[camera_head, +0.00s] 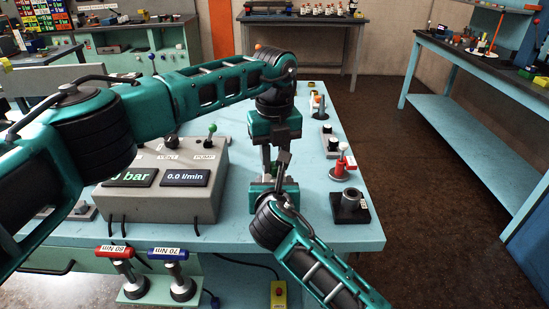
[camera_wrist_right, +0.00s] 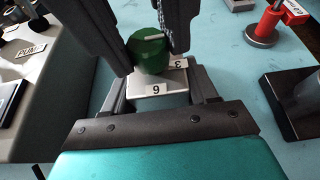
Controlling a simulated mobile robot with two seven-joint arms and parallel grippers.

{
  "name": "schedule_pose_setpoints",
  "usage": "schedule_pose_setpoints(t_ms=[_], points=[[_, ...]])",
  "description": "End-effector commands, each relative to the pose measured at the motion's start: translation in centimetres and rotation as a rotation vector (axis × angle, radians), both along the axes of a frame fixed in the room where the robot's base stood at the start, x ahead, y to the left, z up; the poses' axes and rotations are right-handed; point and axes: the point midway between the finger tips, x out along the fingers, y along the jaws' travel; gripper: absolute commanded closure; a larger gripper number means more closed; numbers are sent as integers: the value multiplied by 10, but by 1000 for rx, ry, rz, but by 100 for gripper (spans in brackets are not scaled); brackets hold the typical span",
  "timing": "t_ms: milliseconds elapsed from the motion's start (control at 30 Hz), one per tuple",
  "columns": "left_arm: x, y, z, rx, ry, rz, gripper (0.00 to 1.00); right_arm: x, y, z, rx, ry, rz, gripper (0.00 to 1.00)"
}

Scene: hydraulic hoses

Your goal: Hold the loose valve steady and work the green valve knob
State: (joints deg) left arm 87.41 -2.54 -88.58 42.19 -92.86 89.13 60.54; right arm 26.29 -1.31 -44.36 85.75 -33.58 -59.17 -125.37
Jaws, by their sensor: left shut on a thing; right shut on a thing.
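The loose valve (camera_wrist_right: 158,83) is a pale block with labels "6" and "3", topped by a dark green knob (camera_wrist_right: 150,52) with a light stripe. In the right wrist view, my right gripper (camera_wrist_right: 160,90) is shut on the valve block, one finger on each side. The dark jaws of my left gripper (camera_head: 270,168) come from above and stand on both sides of the green knob, shut on it. A chain hangs beside the knob. In the head view, both grippers meet over the table and hide most of the valve.
A grey pump box (camera_head: 165,205) with two displays and a green-tipped lever stands left of the grippers. A red fitting (camera_head: 342,165) and a dark-based grey cylinder (camera_head: 350,205) stand to the right.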

Motion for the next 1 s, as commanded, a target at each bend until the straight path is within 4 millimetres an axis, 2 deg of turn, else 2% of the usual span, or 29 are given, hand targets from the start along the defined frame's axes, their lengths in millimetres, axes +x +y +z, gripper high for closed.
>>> schedule_pose_setpoints(t_ms=[33, 267, 567, 767, 1000], points=[[0, 0, 1, -2, -2, 1, 69, 0, 0, -1, 0, 3, 0, 87], [0, 0, 0, -1, -1, 0, 47, 0, 0, -1, 0, 3, 0, 87], [0, 0, 3, -1, -1, -1, 46, 0, 0, -1, 0, 3, 0, 87], [1, 0, 30, -1, -5, -1, 46, 0, 0, -1, 0, 3, 0, 87], [1, 0, 82, -1, -4, 1, 46, 0, 0, -1, 0, 2, 0, 87]])
